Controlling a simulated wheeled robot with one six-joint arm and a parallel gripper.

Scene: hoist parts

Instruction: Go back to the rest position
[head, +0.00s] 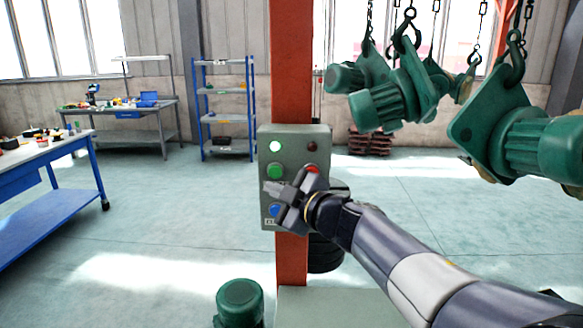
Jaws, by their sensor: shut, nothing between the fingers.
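My gripper (272,187) is shut and empty. It is in front of the grey control box (267,146) on the orange-red post, at the left end of my arm, which reaches in from the lower right. On the box, a lit whitish-green lamp (275,147) is at upper left and a dark red lamp (312,146) at upper right. A green button (275,171) is just above my gripper. I cannot tell whether the gripper touches the box.
Several green hoist parts (395,98) hang from chains at upper right. A green motor-like part (239,303) stands at the bottom, left of the post (291,60). Workbenches (60,200) and a blue shelf (224,118) are at left. The floor between is clear.

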